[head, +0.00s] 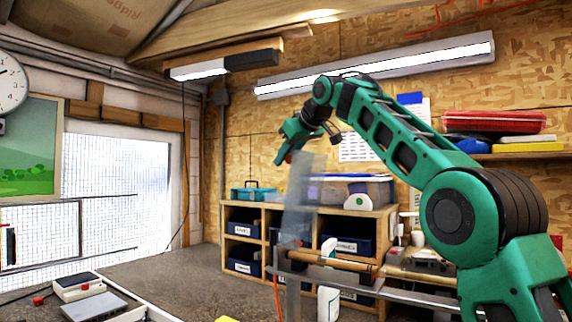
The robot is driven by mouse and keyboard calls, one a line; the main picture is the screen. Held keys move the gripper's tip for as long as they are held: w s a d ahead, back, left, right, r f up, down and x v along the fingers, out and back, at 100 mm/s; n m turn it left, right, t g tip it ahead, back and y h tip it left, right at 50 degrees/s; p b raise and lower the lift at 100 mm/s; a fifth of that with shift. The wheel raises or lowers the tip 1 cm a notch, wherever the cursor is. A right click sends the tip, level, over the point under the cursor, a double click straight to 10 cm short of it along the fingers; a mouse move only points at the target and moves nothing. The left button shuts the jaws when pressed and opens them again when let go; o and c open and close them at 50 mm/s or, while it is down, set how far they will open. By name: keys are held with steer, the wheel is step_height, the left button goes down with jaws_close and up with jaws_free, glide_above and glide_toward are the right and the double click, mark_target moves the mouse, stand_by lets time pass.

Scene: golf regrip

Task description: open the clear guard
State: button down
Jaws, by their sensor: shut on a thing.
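The clear guard (299,200) is a bluish see-through panel standing nearly upright, tilted slightly, in the middle of the head view. Its lower part is in front of a wooden bar (330,260) on a metal bench rail. My gripper (283,158) is at the guard's upper end, with a small orange-red spot between or beside its fingers. It is shut on the guard there, though the exact grip point is small and partly hidden. My green arm reaches in from the right, above the bench.
A wooden shelf unit (262,207) with dark bins stands behind the guard. A white spray bottle (328,285) is near its foot. A red case (494,122) lies on a wall shelf at right. A grey device (94,306) is on a bench at lower left.

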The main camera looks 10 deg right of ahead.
steer(key=shift+w+a+f+g, duration=0.15)
steer(key=shift+a+f, duration=0.15)
steer(key=shift+f, duration=0.1)
steer(key=shift+w+a+f+g, duration=0.1)
steer(key=shift+a+f+g, duration=0.05)
steer(key=shift+a+f, duration=0.2)
steer(key=c, duration=1.7)
jaws_free()
steer(key=shift+o, duration=0.8)
steer(key=shift+w, duration=0.1)
steer(key=shift+d+r, duration=0.15)
steer(key=shift+d, duration=0.05)
steer(key=shift+r, duration=0.1)
